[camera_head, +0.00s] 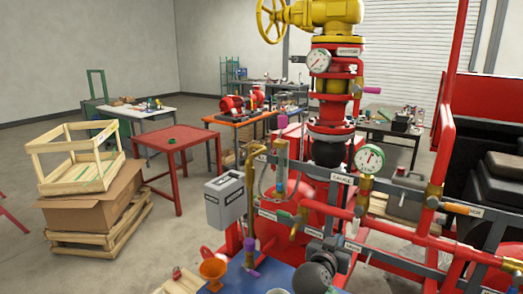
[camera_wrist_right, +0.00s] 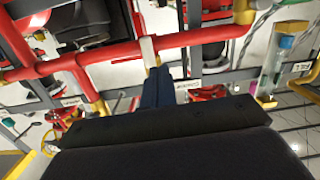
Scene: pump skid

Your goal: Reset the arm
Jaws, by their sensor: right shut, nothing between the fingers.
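My right gripper (camera_head: 346,230) is low in the middle of the head view, in front of the pump skid's pipework. In the right wrist view its narrow dark fingers (camera_wrist_right: 157,88) are together with nothing between them. They point toward a red pipe (camera_wrist_right: 105,58) of the skid; whether they touch it I cannot tell. My left gripper is not in view.
A gauge (camera_head: 369,158), a grey box (camera_head: 225,200) and a red pipe (camera_head: 395,232) crowd the skid around the gripper. A red table (camera_head: 172,136) and wooden crate (camera_head: 80,172) stand left. Open floor lies between.

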